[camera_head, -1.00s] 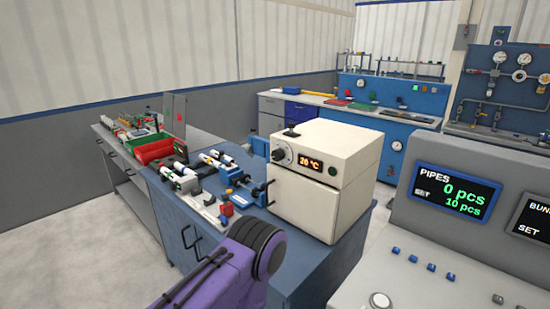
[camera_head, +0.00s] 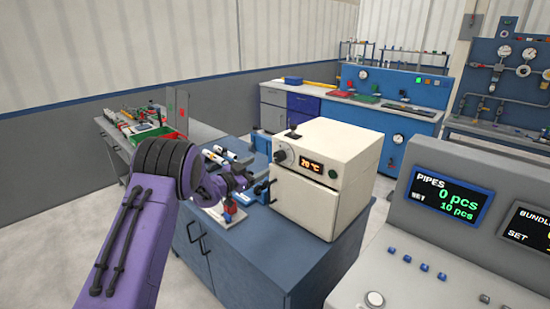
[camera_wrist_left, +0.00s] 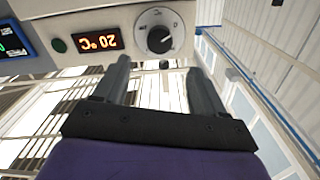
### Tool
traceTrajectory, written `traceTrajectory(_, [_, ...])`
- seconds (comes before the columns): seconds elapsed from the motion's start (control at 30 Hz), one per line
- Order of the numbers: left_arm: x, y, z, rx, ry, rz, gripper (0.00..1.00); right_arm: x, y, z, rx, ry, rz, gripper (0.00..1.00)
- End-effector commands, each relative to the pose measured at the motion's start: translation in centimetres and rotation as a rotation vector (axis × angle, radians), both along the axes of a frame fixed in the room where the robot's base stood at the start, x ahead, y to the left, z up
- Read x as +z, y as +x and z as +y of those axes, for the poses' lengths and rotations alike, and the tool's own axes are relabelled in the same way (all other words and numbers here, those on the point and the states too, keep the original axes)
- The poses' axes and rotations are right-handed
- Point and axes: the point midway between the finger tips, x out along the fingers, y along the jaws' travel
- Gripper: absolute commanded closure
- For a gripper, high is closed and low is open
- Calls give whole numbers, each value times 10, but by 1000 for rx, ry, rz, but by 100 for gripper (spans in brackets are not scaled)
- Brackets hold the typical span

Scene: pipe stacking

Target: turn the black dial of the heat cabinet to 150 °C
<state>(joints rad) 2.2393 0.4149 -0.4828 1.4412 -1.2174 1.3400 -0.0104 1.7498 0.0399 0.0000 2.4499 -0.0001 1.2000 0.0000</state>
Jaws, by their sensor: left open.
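The cream heat cabinet (camera_head: 312,205) stands on a blue bench. Its black dial (camera_head: 280,156) is at the upper left of the front, beside an orange display (camera_head: 311,164) reading 20 °C. In the left wrist view the dial (camera_wrist_left: 159,39) appears upside down with its pale scale ring, next to the display (camera_wrist_left: 97,42). My left gripper (camera_head: 243,183) is left of and below the dial in the head view. In the left wrist view its two fingers (camera_wrist_left: 159,66) are apart and empty, with the dial beyond the tips, not touched. My right gripper is not in view.
The blue bench top (camera_head: 265,240) is clear in front of the cabinet. Small parts, including a red and blue piece (camera_head: 231,209), lie left of the cabinet. A grey console (camera_head: 425,250) with a pipe-count screen stands at the right.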

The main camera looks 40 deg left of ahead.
Motion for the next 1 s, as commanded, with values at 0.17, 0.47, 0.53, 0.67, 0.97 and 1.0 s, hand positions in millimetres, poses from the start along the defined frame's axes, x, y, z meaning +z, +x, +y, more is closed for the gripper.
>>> traceTrajectory(0.17, [4, 38, -6, -1, 0, -1, 29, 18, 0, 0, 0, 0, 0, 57])
traceTrajectory(0.47, [0, 88, -13, 0, -3, -1, 29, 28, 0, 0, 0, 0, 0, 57])
traceTrajectory(0.53, [0, 93, -14, 1, -3, 0, 29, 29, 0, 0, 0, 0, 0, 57])
traceTrajectory(0.67, [0, 97, -15, 2, -4, -1, 29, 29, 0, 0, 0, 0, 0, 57])
traceTrajectory(0.97, [0, 97, -15, 2, -5, -1, 62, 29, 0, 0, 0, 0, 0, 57])
traceTrajectory(1.0, [0, 97, -15, 2, -5, -1, 75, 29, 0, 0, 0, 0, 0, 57])
